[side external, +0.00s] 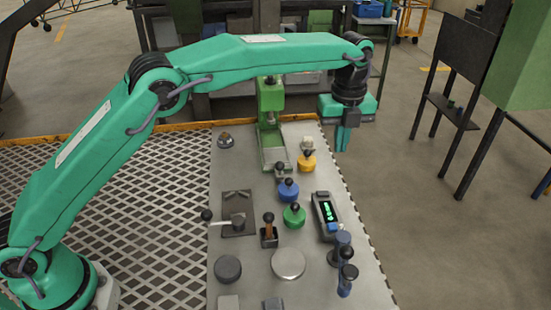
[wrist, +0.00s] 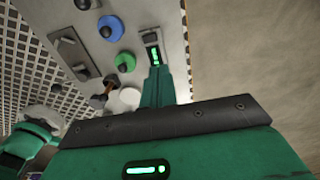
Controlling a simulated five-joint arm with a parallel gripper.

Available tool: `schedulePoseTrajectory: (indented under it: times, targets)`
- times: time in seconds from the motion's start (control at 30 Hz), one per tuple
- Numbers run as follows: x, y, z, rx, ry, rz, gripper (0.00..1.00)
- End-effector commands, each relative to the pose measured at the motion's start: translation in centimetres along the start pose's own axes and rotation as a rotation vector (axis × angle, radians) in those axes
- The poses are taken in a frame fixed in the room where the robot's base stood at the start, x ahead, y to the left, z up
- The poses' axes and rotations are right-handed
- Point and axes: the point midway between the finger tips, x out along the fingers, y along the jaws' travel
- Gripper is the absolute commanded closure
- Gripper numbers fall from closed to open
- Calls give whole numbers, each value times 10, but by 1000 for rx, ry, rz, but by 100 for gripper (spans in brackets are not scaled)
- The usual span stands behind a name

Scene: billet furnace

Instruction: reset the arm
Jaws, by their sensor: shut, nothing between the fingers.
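My green arm reaches across above the worktable, with its end hanging down at the far right. My gripper (side external: 343,140) points down near the table's right edge, above the floor side in the side view. Its two green fingers are together with nothing between them. In the wrist view the closed fingers (wrist: 158,72) stand in front of the table top. The gap between the fingertips and the table is hard to judge. No object is held.
The grey worktable (side external: 255,180) carries a green press (side external: 271,98), a yellow knob piece (side external: 307,161), a blue one (side external: 288,191), a green one (side external: 294,216), a display box (side external: 326,214), a lever plate (side external: 237,221) and round discs (side external: 288,263). Open floor lies right.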

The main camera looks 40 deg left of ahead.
Motion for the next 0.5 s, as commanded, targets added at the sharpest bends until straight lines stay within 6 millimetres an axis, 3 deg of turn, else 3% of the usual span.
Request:
schedulePoseTrajectory:
  times: [0.5]
  targets:
    - [-5, -1, 0, -1, 0, -1, 100]
